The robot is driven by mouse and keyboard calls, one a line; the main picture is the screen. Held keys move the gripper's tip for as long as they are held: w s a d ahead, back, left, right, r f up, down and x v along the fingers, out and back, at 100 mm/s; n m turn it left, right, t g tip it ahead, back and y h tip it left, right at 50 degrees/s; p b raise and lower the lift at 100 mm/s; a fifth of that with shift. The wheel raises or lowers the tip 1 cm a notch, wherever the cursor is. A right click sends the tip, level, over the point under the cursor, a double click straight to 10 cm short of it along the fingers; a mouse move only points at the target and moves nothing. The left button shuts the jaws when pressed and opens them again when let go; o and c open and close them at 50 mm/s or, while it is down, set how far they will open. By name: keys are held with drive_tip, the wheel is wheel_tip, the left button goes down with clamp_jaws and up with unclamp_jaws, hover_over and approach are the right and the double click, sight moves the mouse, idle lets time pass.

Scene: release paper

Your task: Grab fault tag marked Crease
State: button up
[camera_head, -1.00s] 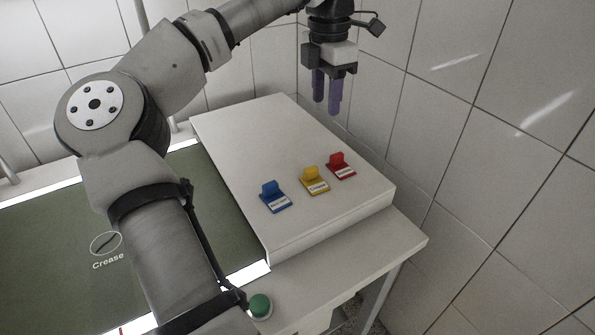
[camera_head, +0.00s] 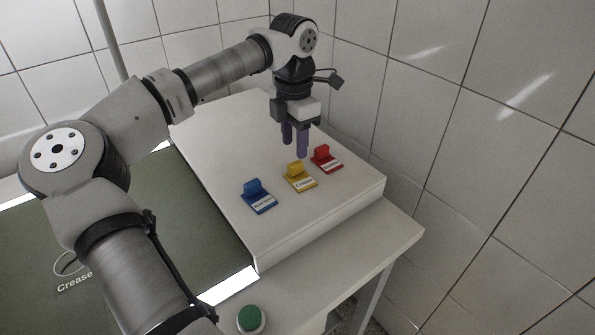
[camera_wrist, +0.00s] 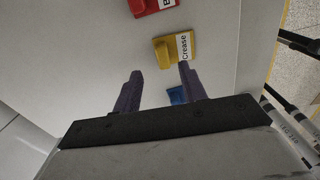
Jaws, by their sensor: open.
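The yellow tag (camera_head: 299,178) stands on the white raised box between a blue tag and a red tag. In the wrist view the yellow tag (camera_wrist: 172,49) carries a white label reading "Crease" and lies just beyond my fingertips, more toward the right finger. My gripper (camera_head: 295,150) is open and empty, its two purple fingers pointing down above the box, behind the yellow tag in the head view. In the wrist view my gripper (camera_wrist: 160,72) has a clear gap between its fingers.
The blue tag (camera_head: 258,197) is left of the yellow one, and the red tag (camera_head: 325,160) is right of it. The white box (camera_head: 290,230) has bare surface around the tags. A green button (camera_head: 250,319) sits at the front. A tiled wall (camera_head: 470,150) rises close on the right.

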sight(295, 163)
drive_tip(key=f, duration=0.1)
drive_tip(key=f+p, duration=0.1)
drive_tip(key=f, duration=0.3)
drive_tip(key=shift+s+d+p, duration=0.1)
drive_tip(key=shift+s+p, duration=0.15)
drive_tip(key=shift+p, duration=0.05)
clamp_jaws()
drive_tip(key=shift+r, duration=0.1)
